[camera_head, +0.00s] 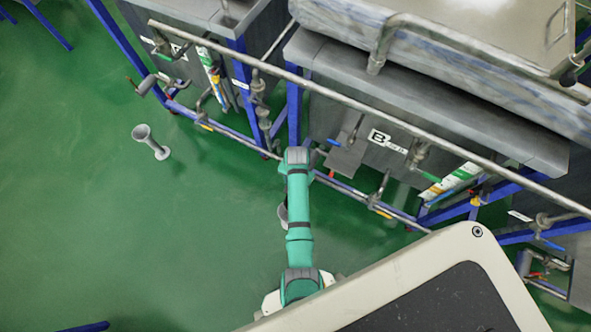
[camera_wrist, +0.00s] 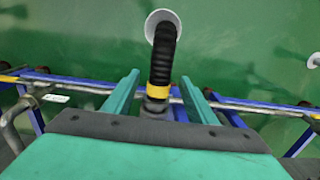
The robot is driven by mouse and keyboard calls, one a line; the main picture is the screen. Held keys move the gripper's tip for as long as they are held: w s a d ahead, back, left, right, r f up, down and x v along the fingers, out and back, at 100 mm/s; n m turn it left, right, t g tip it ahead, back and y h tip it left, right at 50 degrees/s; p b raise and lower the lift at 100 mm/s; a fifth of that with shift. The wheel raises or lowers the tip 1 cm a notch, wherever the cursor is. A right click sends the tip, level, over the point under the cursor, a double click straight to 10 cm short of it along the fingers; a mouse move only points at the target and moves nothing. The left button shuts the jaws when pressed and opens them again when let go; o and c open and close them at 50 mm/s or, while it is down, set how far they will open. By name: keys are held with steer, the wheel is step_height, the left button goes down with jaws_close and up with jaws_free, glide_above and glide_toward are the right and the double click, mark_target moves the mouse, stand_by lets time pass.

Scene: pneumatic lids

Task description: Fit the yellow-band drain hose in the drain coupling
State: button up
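In the wrist view the black ribbed drain hose with the yellow band (camera_wrist: 159,72) runs between my two fingers. The yellow band is near its lower end in the picture, beside a grey fitting (camera_wrist: 155,105) at the pipe; whether this is the drain coupling, and whether hose and fitting are joined, I cannot tell. The hose's other end overlaps a pale round funnel (camera_wrist: 154,19). My gripper (camera_wrist: 160,76) is open around the hose, with gaps visible on both sides. In the head view my own arm hides the gripper and hose.
A grey funnel stand (camera_head: 150,142) is on the green floor at left; another (camera_head: 282,214) shows partly behind my arm. Blue frame rails and grey pipes (camera_head: 345,188) run below the tank marked B (camera_head: 385,139). The floor at left is mostly clear.

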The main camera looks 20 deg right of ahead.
step_height(320, 180, up, 11)
stand_by(0.8)
steer(key=shift+f, duration=0.15)
